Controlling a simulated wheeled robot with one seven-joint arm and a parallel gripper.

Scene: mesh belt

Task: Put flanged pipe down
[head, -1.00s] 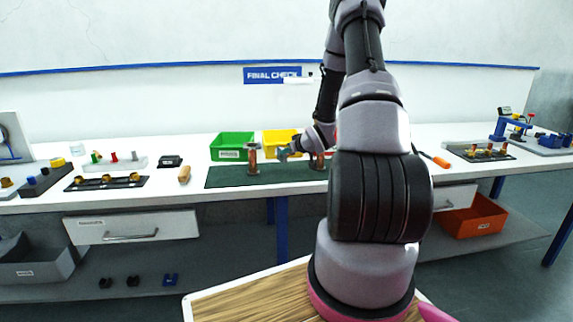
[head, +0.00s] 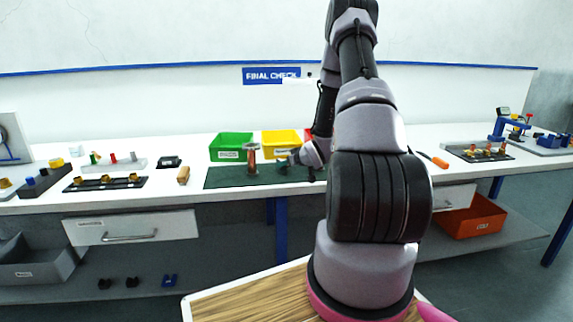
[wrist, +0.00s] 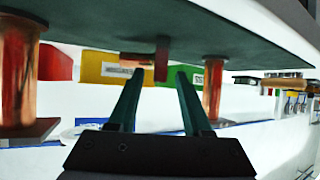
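In the head view a copper flanged pipe (head: 252,158) stands upright on the dark green mat (head: 222,178). My gripper (head: 281,161) is just to its right, low over the mat. The wrist view looks upside down, with the mat along the top. There my gripper (wrist: 160,75) has its two fingers apart with nothing visibly held between them. A small copper piece with a dark reddish plate (wrist: 161,58) is just beyond the fingertips, against the mat. Upright copper pipes with flanges flank the fingers, one at left (wrist: 18,75) and one at right (wrist: 213,88). My arm hides part of the mat's right end.
A green bin (head: 231,146) and a yellow bin (head: 281,142) stand behind the mat, with a red one partly hidden. A wooden-handled item (head: 184,175) and a black rack (head: 105,183) lie to the left. An orange-handled tool (head: 438,162) is right of my arm.

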